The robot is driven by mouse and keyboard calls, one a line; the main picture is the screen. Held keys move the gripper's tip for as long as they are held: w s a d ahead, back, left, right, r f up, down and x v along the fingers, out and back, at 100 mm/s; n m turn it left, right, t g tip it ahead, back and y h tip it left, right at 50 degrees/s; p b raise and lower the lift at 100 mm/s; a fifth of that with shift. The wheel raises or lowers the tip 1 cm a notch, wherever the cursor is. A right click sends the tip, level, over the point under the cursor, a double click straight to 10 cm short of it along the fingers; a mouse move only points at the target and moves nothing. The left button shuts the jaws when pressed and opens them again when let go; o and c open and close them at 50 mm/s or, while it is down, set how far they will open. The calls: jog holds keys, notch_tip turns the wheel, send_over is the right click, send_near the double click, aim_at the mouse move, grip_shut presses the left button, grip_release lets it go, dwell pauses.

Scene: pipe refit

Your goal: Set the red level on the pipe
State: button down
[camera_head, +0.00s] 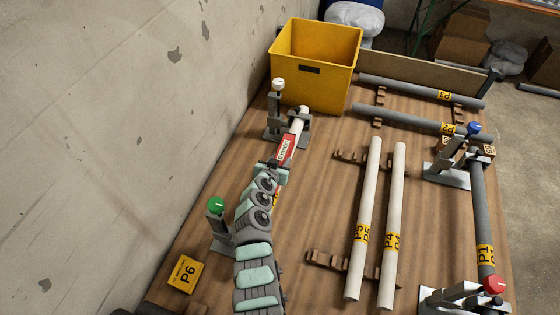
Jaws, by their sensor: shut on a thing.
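The red level (286,148), with a white label, is over the white pipe (298,120) at the left of the table and lies roughly along it. My gripper (276,166) is shut on the near end of the level. I cannot tell whether the level touches the pipe or is just above it. The pipe's far end sits at the clamp with the white knob (278,88). My arm hides much of its near part, close to the clamp with the green knob (217,206).
A yellow bin (315,75) stands at the back. Pale pipes P5 (365,200) and P4 (393,210) lie on wooden racks. Grey pipes P3 (415,91) and P2 (405,119) lie behind. Pipe P1 (480,210) is at the right. A P6 sign (185,273) lies front left, near the wall.

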jog(key=shift+f+b, duration=0.35)
jog(key=shift+b, duration=0.1)
dwell(0.9)
jog(key=c, duration=0.8)
grip_release()
jog(key=shift+r, duration=0.1)
jog(key=shift+s+a+r+p, duration=0.1)
jog(key=shift+s+r+p, duration=0.2)
jog(key=shift+s, duration=0.05)
jog(key=p+v, duration=0.2)
jog(key=v, duration=0.8)
jog(key=shift+f, duration=0.15)
